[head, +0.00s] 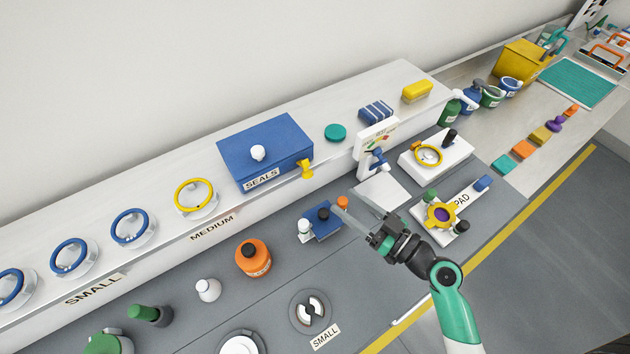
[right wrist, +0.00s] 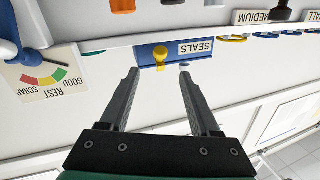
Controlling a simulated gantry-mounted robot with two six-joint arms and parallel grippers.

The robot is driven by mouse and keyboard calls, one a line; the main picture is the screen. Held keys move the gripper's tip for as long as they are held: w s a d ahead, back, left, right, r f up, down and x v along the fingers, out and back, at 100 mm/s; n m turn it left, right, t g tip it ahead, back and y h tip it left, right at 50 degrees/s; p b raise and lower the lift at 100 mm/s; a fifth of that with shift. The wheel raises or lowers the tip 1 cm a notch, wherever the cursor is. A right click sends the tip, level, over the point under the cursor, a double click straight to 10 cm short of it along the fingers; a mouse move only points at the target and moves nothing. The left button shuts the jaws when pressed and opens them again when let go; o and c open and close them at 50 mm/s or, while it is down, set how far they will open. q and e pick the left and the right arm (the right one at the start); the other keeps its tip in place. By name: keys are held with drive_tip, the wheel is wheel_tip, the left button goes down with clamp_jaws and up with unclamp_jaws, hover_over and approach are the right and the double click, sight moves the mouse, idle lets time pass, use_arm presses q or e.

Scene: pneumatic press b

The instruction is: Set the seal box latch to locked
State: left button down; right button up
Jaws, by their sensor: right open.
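The blue seal box (head: 262,150), labelled SEALS, sits on the raised white shelf with its lid down and a white knob on top. Its yellow latch (head: 306,169) is on the front face near the right corner. In the right wrist view the latch (right wrist: 160,56) shows beyond and between my fingers, with the box front (right wrist: 172,52) behind it. My right gripper (head: 352,203) is open and empty, to the lower right of the latch and apart from it. It also shows open in the right wrist view (right wrist: 160,75). My left gripper is not in view.
A white gauge stand (head: 376,140) rises right of the box, close to my right gripper. Below the latch stand a blue block with small knobs (head: 323,222) and an orange bottle (head: 252,258). Ringed holders (head: 194,197) line the shelf to the left.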

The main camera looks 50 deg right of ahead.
sight(304, 167)
drive_tip(key=w+p, duration=0.1)
drive_tip(key=w, duration=0.9)
drive_tip(key=shift+w, duration=0.4)
drive_tip(key=shift+a, duration=0.1)
drive_tip(key=shift+r+p, duration=0.1)
drive_tip(key=shift+p, duration=0.2)
clamp_jaws()
